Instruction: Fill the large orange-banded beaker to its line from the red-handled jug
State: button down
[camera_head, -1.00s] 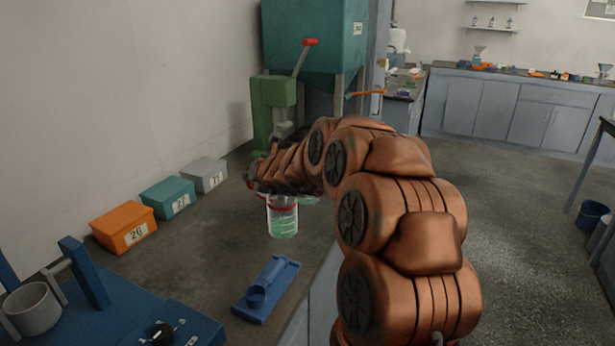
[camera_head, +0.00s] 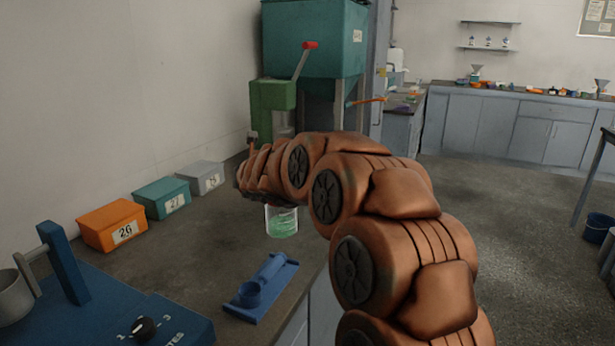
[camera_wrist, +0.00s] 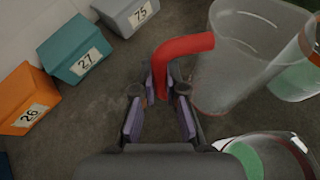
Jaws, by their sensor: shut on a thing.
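My gripper (camera_wrist: 160,105) is shut on the red handle (camera_wrist: 182,60) of a clear jug (camera_wrist: 238,60) in the wrist view. The jug looks tilted, and I cannot make out its contents clearly. A clear vessel with green contents (camera_wrist: 248,158) and a reddish band stands at the lower right of the wrist view. Another clear vessel with green contents (camera_wrist: 297,82) shows partly behind the jug. In the head view a clear beaker with green in it (camera_head: 282,224) stands on the bench below my wrist. My arm hides its top, the gripper and the jug there. I cannot tell its fill line.
Numbered orange (camera_head: 112,224), teal (camera_head: 162,197) and grey (camera_head: 201,177) boxes line the wall at left. A blue stand (camera_head: 262,287) lies in front on the bench. A green machine with a red-tipped lever (camera_head: 273,107) stands behind. Bare bench lies between.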

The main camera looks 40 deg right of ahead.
jog(key=shift+a+f+n+h+b, duration=0.4)
jog(key=shift+n+b, duration=0.1)
jog(key=shift+b, duration=0.6)
jog(key=shift+r, duration=0.1)
jog(key=shift+r, duration=0.15)
